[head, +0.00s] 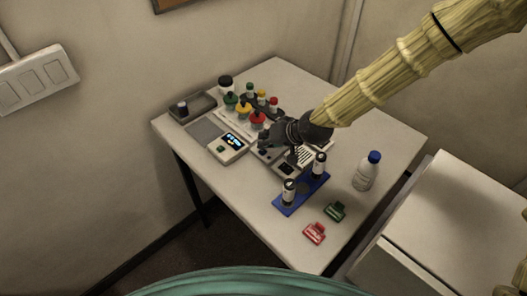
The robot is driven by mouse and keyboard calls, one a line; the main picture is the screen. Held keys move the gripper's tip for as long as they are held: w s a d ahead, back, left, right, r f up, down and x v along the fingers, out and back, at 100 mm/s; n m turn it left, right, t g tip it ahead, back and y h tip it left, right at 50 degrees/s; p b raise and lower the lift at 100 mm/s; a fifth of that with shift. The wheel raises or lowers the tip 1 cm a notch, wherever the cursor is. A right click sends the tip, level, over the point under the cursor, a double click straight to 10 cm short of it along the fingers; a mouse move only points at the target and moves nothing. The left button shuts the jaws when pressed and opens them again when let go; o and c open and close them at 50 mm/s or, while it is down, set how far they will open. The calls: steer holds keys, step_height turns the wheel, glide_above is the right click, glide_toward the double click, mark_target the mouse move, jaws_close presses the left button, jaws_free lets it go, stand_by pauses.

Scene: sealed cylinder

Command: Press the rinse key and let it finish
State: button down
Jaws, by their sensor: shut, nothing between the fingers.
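A grey-white instrument (229,146) with a small lit display (234,139) stands on the table. A small green key (221,149) shows on its front left. My gripper (266,143) is shut and empty, low over the instrument area just right of the display. The gripper and wrist hide part of the equipment beneath. Bottles with green (231,101), yellow (243,108) and red (257,119) caps stand behind it. A label naming the rinse key is too small to read, and I cannot tell whether the fingertips touch anything.
A blue rack (293,207) holds two dark-capped, pale-labelled cylinders. A white bottle (365,174) with a blue cap stands at the right. Red (315,233) and green (335,211) small items lie near the front edge. A grey tray (201,103) sits at the back left. The table's front left is clear.

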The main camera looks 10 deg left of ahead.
mark_target(265, 151)
steer(key=shift+f, duration=0.15)
steer(key=shift+w+f, duration=0.1)
steer(key=shift+f, duration=0.2)
steer(key=shift+f+b, duration=0.35)
steer(key=shift+b, duration=0.1)
stand_by(0.8)
steer(key=shift+r, duration=0.1)
steer(key=shift+r+p, duration=0.45)
steer(key=shift+r, duration=0.25)
steer(key=shift+r+p, duration=1.45)
steer(key=shift+r, duration=1.05)
